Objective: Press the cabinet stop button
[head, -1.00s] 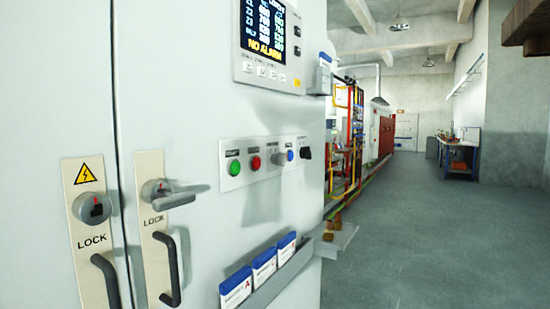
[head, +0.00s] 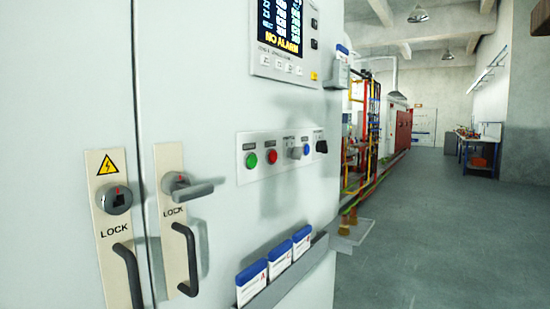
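The cabinet (head: 205,85) is pale grey and fills the left and middle of the head view. A small control panel (head: 258,173) on its face carries a row of controls. A green button (head: 251,160) is at the left of the row. A red button (head: 272,157) is just right of it, and its label is too small to read. A grey knob (head: 295,153), a blue button (head: 306,149) and a black switch (head: 321,146) follow to the right. My gripper is not in view.
Door handles (head: 183,262) and lock plates stick out at the left. A ledge (head: 290,278) with blue-and-white boxes (head: 278,258) juts out below the panel. A display (head: 280,28) is above. Open floor (head: 440,235) lies to the right, with a blue bench (head: 478,150) far off.

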